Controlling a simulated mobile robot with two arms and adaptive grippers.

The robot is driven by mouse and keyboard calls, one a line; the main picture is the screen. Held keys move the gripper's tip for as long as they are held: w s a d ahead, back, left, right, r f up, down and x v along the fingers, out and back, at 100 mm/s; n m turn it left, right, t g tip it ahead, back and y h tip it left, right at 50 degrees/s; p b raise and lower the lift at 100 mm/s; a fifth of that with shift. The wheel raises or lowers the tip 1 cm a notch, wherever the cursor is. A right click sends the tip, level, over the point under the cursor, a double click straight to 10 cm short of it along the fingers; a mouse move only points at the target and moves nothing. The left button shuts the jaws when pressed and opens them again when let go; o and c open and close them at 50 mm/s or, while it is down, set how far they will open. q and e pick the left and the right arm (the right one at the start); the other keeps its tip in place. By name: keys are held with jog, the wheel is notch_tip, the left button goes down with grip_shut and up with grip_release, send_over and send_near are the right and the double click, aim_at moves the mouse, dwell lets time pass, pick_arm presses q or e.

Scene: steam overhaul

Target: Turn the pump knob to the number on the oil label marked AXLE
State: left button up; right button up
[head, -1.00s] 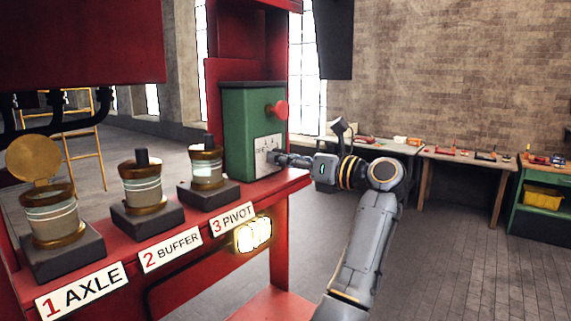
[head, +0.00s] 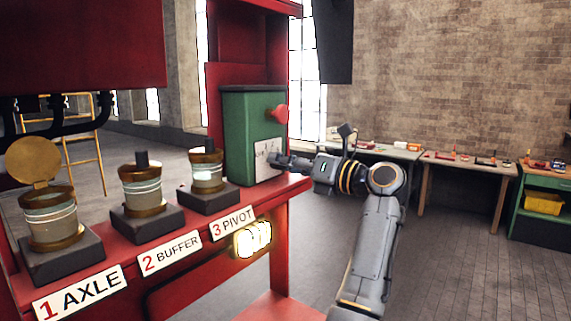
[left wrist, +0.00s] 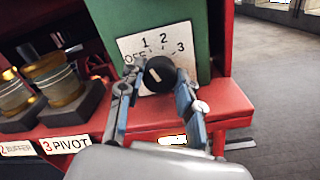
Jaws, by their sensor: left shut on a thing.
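The black pump knob (left wrist: 160,75) sits on a white dial plate (left wrist: 135,45) on the front of the green pump box (head: 240,105). The plate reads OFF, 1, 2, 3 around the knob. The knob's short white mark slants up and left, toward the OFF and 1 side; I cannot tell exactly which it meets. My left gripper (head: 274,161) is at the dial, and its two fingers (left wrist: 155,92) are shut on the knob from both sides. The AXLE label (head: 80,292) carries a red 1. My right gripper is not in view.
Labels 2 BUFFER (head: 170,255) and 3 PIVOT (head: 233,223) share the red shelf edge. Several brass-topped glass oil cups stand behind them, the AXLE cup (head: 48,205) with its lid raised. A red knob (head: 277,112) projects from the pump box side. Workbenches (head: 470,163) stand far right.

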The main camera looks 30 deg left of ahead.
pick_arm(q)
jog(key=o, duration=1.2)
jog(key=shift+c, duration=0.2)
